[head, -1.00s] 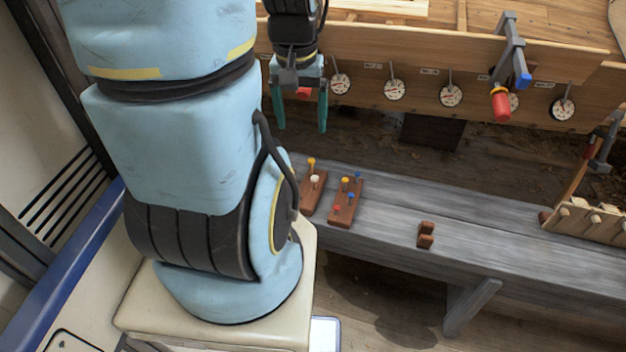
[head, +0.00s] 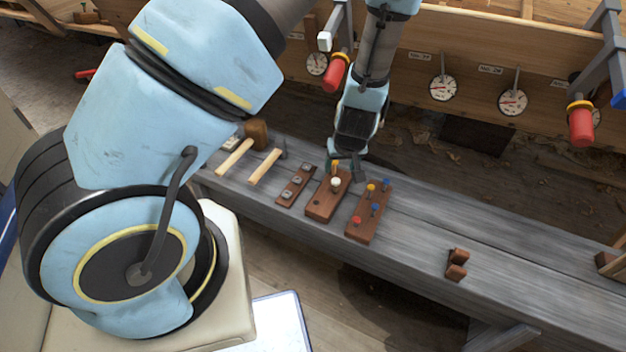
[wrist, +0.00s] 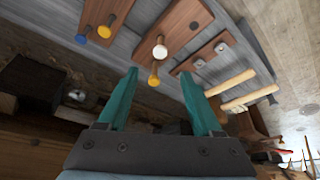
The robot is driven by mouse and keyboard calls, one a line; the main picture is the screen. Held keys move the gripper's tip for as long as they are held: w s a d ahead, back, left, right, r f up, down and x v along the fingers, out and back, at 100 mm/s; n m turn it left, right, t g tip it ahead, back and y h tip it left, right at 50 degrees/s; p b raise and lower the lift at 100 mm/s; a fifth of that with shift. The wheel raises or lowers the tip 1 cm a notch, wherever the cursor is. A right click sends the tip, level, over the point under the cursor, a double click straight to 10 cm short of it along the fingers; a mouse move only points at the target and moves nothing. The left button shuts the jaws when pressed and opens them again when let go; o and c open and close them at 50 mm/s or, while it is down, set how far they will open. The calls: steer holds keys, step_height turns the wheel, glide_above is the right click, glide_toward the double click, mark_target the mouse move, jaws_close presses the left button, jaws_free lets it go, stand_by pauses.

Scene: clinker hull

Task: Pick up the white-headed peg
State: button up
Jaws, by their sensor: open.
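The white-headed peg (head: 336,184) stands in a brown wooden block (head: 321,208) on the grey bench. A yellow-headed peg stands just behind it in the same block; in the wrist view this yellow peg (wrist: 154,79) is nearer my fingers than the white head (wrist: 160,51). My gripper (head: 346,168) is above the bench, just behind the block, and partly hides the yellow peg in the head view. In the wrist view my teal fingers (wrist: 160,74) are apart and empty. The white head lies beyond their tips, roughly between them.
Another block (head: 369,222) with yellow, blue and red pegs stands to the right. A narrow block (head: 296,186) with metal pieces and wooden-handled tools (head: 265,166) lie left. A small brown notched piece (head: 457,264) sits further right; bare bench lies between. Hull planks with dials (head: 443,88) and red-handled clamps rise behind.

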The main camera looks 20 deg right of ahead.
glide_above(336, 181)
steer(key=s, duration=0.2)
step_height(336, 181, down, 4)
steer(key=shift+p+x, duration=0.75)
steer(key=shift+x, duration=2.7)
steer(key=shift+s+a, duration=0.15)
jaws_close()
